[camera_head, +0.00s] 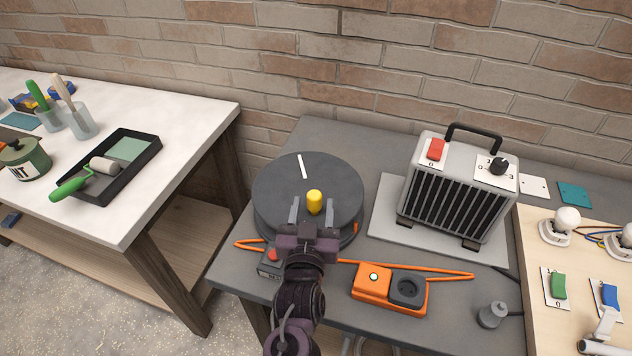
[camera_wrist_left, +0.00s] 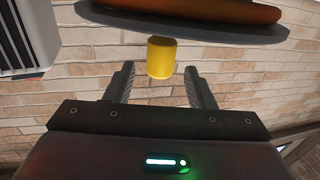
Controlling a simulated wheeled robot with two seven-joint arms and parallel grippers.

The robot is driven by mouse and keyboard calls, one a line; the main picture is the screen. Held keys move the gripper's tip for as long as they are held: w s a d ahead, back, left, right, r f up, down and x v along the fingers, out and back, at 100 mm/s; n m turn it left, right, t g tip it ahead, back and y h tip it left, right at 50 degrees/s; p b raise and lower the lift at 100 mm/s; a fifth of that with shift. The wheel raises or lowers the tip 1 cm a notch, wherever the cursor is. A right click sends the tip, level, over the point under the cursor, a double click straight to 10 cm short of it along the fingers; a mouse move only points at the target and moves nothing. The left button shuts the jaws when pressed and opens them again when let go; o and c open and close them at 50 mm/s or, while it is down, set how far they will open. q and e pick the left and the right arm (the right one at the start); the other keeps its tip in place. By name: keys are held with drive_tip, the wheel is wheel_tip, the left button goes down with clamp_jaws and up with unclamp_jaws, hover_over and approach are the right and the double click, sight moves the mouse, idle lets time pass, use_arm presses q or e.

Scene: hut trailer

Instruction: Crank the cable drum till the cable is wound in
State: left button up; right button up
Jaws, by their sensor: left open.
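The cable drum (camera_head: 330,182) is a dark grey round reel lying flat on the grey table, with a white mark on its top. Its yellow crank knob (camera_head: 314,202) stands up near the front of the top. Orange cable (camera_head: 448,276) runs from under the drum across the table to the right. My left gripper (camera_head: 310,212) is open with its fingers pointing at the knob. In the left wrist view the yellow knob (camera_wrist_left: 161,57) shows just beyond and between the fingertips (camera_wrist_left: 160,76), with no clear contact. The drum's underside is hidden. My right gripper is not in view.
A heater (camera_head: 459,190) stands to the right, near a board with bulbs (camera_head: 566,222). A paint tray (camera_head: 142,152) is on the white table at left.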

sight(315, 190)
use_arm(q)
drive_tip(key=w, duration=0.2)
drive_tip(key=w+p, duration=0.1)
drive_tip(key=w, duration=0.1)
drive_tip(key=shift+w+d+r, duration=0.1)
drive_tip(key=shift+d, duration=0.15)
drive_tip(key=shift+w, duration=0.6)
clamp_jaws()
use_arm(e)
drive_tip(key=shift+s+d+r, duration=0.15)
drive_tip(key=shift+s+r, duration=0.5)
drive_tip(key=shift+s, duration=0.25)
